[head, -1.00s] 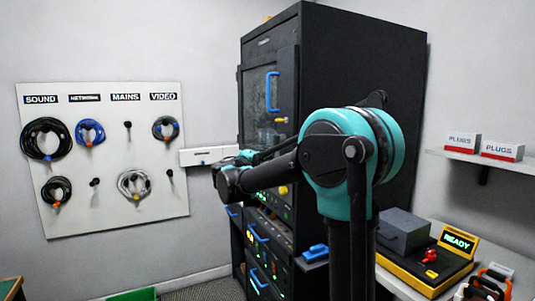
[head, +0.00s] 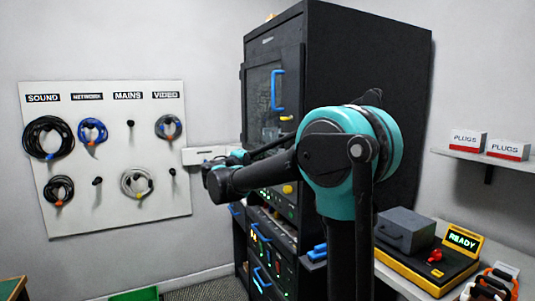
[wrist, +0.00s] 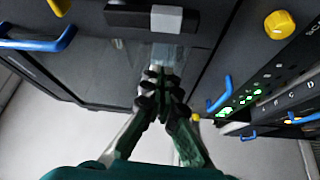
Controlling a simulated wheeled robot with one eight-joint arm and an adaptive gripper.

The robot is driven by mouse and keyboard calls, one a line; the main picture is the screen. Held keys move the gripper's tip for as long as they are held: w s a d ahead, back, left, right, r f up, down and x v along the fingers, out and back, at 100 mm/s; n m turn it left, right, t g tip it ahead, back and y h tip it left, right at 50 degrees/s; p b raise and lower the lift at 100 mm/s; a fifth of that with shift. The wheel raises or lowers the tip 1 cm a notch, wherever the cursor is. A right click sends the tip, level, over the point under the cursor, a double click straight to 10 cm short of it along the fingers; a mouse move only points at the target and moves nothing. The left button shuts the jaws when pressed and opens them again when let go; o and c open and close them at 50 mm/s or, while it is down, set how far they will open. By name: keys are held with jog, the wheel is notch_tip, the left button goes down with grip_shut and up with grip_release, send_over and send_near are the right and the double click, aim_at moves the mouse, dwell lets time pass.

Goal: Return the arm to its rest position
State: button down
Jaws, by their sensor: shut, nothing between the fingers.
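My arm (head: 340,155) reaches from the lower middle of the head view toward the left, in front of the black rack cabinet (head: 375,60). In the wrist view my gripper (wrist: 163,75) has its fingers together and holds nothing. Dark cabinet panels fill the wrist view's upper part behind the fingertips, with blue handles (wrist: 35,40) and yellow knobs (wrist: 279,24). In the head view the fingers are hidden behind my arm links. I cannot tell from the wrist view whether the fingertips touch the panel.
A pegboard (head: 110,210) with hung cables is on the left wall. A bench at right holds a grey box (head: 405,229) and a yellow unit with a READY display (head: 464,240). PLUGS boxes (head: 468,141) sit on a shelf. A green bin (head: 135,294) is at the lower left.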

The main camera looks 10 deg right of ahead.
jog(key=v, duration=0.5)
jog(key=s+d+f+m+g+y, duration=0.1)
jog(key=s+d+f+g+y, duration=0.15)
jog(key=s+d+f, duration=0.4)
jog(key=s+d+f+m+g+y, duration=0.1)
jog(key=s+d+f+m+g, duration=0.2)
jog(key=f, duration=0.7)
jog(key=s+d+f+g+y, duration=0.2)
jog(key=s+d+f, duration=0.4)
jog(key=f, duration=0.2)
jog(key=s+a+f+m+g+y, duration=0.1)
jog(key=s+a+f+m+y, duration=0.1)
jog(key=s+f, duration=0.6)
jog(key=s+a+f+m+g+y, duration=0.1)
jog(key=s+a+f+m+y, duration=0.1)
jog(key=s+f+y, duration=0.3)
jog(key=s+a+f, duration=0.1)
jog(key=s+f, duration=0.2)
jog(key=s, duration=0.2)
jog(key=shift+f, duration=0.15)
jog(key=shift+a+g, duration=0.1)
jog(key=shift+g, duration=0.15)
